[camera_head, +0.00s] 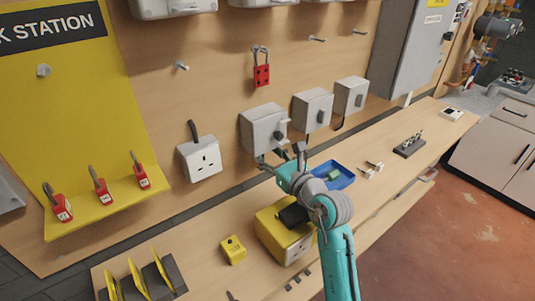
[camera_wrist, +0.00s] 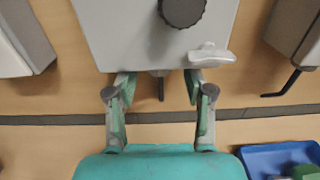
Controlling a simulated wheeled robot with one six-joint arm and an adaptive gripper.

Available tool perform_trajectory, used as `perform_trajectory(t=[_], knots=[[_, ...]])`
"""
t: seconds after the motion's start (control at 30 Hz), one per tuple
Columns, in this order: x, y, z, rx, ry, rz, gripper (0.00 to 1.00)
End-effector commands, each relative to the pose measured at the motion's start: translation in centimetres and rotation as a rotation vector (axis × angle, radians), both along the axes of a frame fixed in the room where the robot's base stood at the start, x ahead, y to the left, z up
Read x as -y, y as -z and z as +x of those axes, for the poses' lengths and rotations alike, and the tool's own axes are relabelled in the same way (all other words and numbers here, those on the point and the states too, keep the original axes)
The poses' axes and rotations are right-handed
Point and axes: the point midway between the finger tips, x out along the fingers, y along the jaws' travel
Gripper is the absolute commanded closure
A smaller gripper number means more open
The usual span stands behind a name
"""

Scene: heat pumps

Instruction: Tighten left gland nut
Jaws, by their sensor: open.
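A grey switch box (camera_head: 258,131) hangs on the wooden wall panel, the leftmost of three similar boxes. In the wrist view this grey box (camera_wrist: 150,35) fills the top middle, with a dark round knob and a pale handle on its front. A small dark gland with a short cable stub (camera_wrist: 159,86) hangs under its lower edge. My gripper (camera_wrist: 157,82) is open, one finger on each side of the stub, with a visible gap to both. The fingertips reach the box's lower edge. In the head view my gripper (camera_head: 280,160) is just below the box, and the gland is hidden.
Two more grey boxes (camera_head: 312,110) (camera_head: 350,95) hang to the right, and a white socket (camera_head: 200,158) to the left. Below, the bench holds a blue tray (camera_head: 342,182), a yellow box (camera_head: 274,233) and a small yellow device (camera_head: 233,250).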

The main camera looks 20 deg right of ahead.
Motion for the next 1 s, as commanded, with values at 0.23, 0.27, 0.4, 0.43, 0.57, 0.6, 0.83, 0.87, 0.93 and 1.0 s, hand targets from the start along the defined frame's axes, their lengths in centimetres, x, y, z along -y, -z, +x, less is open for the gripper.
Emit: perform_trajectory(t=[0.23,0.27,0.4,0.43,0.57,0.6,0.83,0.87,0.93,1.0], knots=[[-0.19,0.03,0.58,0.000,0.000,0.000,0.47],[-0.19,0.03,0.57,0.000,0.000,0.000,0.47],[-0.17,0.03,0.55,0.000,0.000,0.000,0.55],[-0.17,0.03,0.54,0.000,0.000,0.000,0.62],[-0.17,0.03,0.54,0.000,0.000,0.000,0.95],[-0.16,0.03,0.54,0.000,0.000,0.000,1.00],[-0.11,0.03,0.55,-0.001,-0.006,-0.001,1.00],[-0.08,0.03,0.55,-0.001,-0.009,-0.001,1.00],[-0.02,0.01,0.57,-0.001,-0.022,0.000,1.00],[0.07,-0.03,0.59,0.000,-0.041,-0.001,1.00]])
